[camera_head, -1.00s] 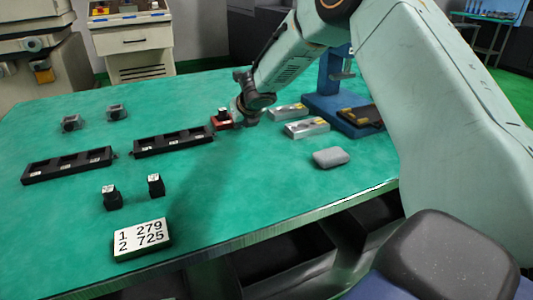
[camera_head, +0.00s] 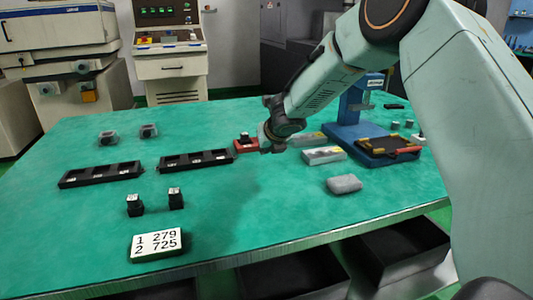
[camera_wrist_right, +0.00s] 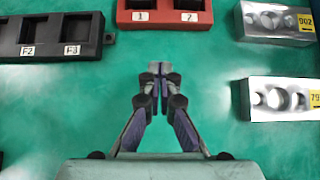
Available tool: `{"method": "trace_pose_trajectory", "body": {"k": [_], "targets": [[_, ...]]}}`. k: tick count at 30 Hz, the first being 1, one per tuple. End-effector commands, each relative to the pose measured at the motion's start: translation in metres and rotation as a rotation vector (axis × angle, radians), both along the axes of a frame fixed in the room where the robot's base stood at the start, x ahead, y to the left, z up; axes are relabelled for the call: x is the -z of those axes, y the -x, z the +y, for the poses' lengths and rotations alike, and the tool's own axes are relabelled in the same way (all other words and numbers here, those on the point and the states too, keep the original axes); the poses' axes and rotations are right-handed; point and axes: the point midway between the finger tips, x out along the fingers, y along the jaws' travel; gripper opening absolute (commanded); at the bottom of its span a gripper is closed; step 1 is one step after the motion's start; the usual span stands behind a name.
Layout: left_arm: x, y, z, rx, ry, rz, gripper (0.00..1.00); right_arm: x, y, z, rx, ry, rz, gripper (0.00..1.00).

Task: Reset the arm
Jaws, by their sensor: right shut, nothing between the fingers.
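My right arm comes in from the right of the head view, over the green table (camera_head: 250,218). My right gripper (camera_wrist_right: 160,72) shows in the wrist view with its fingertips together and nothing between them. It hangs above bare green surface. A red block with labels 1 and 2 (camera_wrist_right: 165,12) lies just beyond its tips. In the head view the gripper (camera_head: 264,142) is by the red block (camera_head: 242,146), which it partly covers. My left gripper is not in view.
Black trays (camera_head: 100,176) (camera_head: 195,160) lie to the left. Metal blocks (camera_head: 323,155) and a grey pad (camera_head: 344,184) lie to the right, near a blue press (camera_head: 365,135). Small black parts (camera_head: 134,205) and a number plate (camera_head: 157,244) are nearer. The table's front middle is clear.

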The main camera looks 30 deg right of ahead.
Motion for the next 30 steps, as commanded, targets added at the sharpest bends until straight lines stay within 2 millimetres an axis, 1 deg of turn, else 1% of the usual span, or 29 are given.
{"method": "trace_pose_trajectory", "body": {"k": [1,6,10,15,23,26,30], "targets": [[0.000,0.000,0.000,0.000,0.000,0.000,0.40,-0.008,0.006,0.001,0.001,0.000,-0.001,0.00],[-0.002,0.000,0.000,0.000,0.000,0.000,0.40,-0.029,0.025,0.006,0.000,0.000,-0.002,0.00],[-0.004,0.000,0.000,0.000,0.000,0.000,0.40,-0.042,0.038,0.008,0.000,0.000,-0.002,0.00],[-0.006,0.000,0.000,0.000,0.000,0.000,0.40,-0.049,0.048,0.010,0.001,0.001,0.000,0.00],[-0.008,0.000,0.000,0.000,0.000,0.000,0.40,-0.052,0.051,0.010,0.001,0.001,0.000,0.00],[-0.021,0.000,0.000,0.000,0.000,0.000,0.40,-0.066,0.051,0.010,0.001,0.001,0.000,0.00],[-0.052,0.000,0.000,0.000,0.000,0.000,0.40,-0.096,0.051,0.010,0.001,0.001,-0.001,0.00]]}}
